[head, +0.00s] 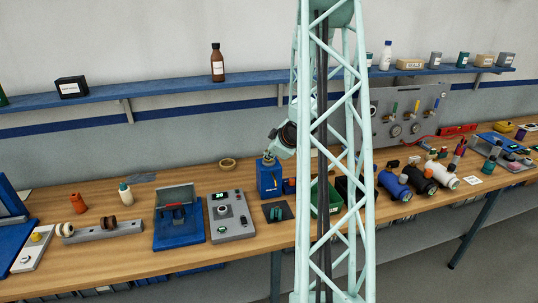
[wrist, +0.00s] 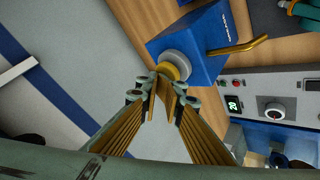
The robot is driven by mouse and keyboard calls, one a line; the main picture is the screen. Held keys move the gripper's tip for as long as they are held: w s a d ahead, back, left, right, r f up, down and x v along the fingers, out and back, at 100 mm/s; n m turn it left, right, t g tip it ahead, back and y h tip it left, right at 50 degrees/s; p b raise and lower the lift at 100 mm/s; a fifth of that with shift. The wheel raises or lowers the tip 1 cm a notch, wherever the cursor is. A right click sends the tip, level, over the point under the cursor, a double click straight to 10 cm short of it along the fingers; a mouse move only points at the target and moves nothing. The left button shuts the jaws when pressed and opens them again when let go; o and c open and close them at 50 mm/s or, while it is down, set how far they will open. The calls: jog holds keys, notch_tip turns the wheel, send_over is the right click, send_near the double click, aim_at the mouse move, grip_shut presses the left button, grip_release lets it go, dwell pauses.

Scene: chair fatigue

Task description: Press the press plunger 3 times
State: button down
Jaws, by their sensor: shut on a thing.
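The press is a blue box (head: 270,181) standing on the bench, left of the lattice column in the head view. In the wrist view its blue body (wrist: 218,38) shows with a round silver and yellow press plunger (wrist: 177,63) on one face and a bent brass rod (wrist: 240,47) beside it. My gripper (head: 268,158) is right at the top of the press. In the wrist view my gripper (wrist: 163,78) has its fingertips together on the plunger, partly covering it. How far the plunger is pushed in cannot be told.
A grey control box (head: 230,215) with a green display and a blue fixture (head: 178,216) stand left of the press. A wooden ring (head: 228,164) lies behind. Blue, black and white cylinders (head: 394,185) lie to the right. A blue shelf (head: 160,93) runs along the wall above.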

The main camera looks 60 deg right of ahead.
jog(key=shift+s+a+f, duration=0.2)
jog(key=shift+s+f, duration=0.15)
jog(key=shift+f, duration=0.15)
jog(key=shift+d+r+p, duration=0.15)
jog(key=shift+r+p, duration=0.35)
jog(key=shift+r, duration=0.2)
jog(key=shift+d+r+p, duration=0.1)
jog(key=shift+r+p, duration=0.4)
jog(key=shift+r, duration=0.15)
jog(key=shift+w+r+p, duration=0.15)
jog(key=shift+r+p, duration=0.45)
jog(key=shift+r, duration=0.35)
jog(key=shift+w+r+p, duration=0.1)
jog(key=shift+r+p, duration=0.45)
jog(key=shift+r, duration=0.4)
